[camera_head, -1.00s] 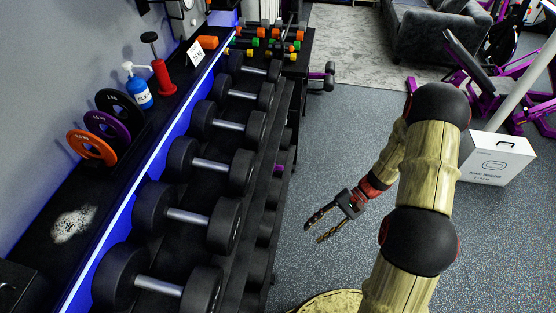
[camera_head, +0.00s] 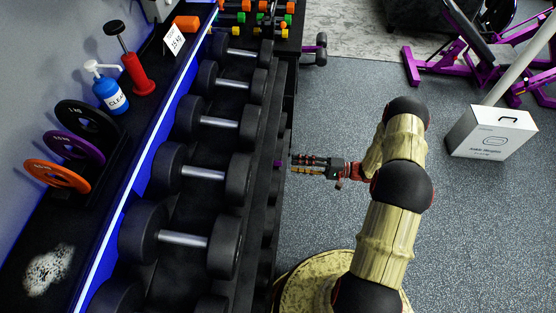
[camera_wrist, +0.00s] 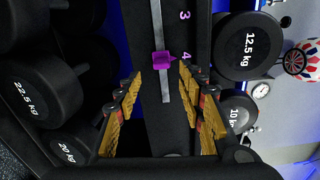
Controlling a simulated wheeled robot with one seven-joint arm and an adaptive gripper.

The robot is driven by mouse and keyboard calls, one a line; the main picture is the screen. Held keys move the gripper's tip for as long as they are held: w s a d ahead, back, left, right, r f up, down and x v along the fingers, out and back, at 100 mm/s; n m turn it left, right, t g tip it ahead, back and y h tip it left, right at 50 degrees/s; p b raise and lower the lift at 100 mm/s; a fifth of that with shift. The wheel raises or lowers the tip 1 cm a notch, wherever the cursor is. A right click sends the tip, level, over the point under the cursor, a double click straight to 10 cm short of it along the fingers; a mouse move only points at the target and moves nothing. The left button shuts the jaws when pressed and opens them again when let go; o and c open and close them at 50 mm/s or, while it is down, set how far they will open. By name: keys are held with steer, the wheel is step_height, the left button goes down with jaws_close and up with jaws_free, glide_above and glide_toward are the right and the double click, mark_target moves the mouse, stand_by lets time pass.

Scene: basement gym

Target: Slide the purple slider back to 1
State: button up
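The purple slider (camera_wrist: 163,58) sits on a pale metal track (camera_wrist: 158,22) in the wrist view, its pointed side level with the number 4 (camera_wrist: 186,55). The number 3 (camera_wrist: 184,15) shows further up; the 1 is not in view. In the head view the slider is a small purple spot (camera_head: 278,163) on the rack's right side. My gripper (camera_head: 293,165) points left at it, very close. In the wrist view my gripper's fingers (camera_wrist: 160,76) are open, one on each side below the slider. I cannot tell whether they touch it.
The dumbbell rack (camera_head: 262,190) fills the left. Dumbbells (camera_wrist: 248,47) flank the track in the wrist view. A white box (camera_head: 492,132) and purple gym equipment (camera_head: 428,68) stand at the right. The speckled floor (camera_head: 335,100) between is clear.

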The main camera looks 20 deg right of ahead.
mark_target(279, 165)
steer(key=shift+n, duration=0.5)
steer(key=shift+b+x, duration=0.9)
steer(key=shift+x, duration=3.05)
steer(key=shift+s+r, duration=0.1)
steer(key=shift+c, duration=0.2)
jaws_close()
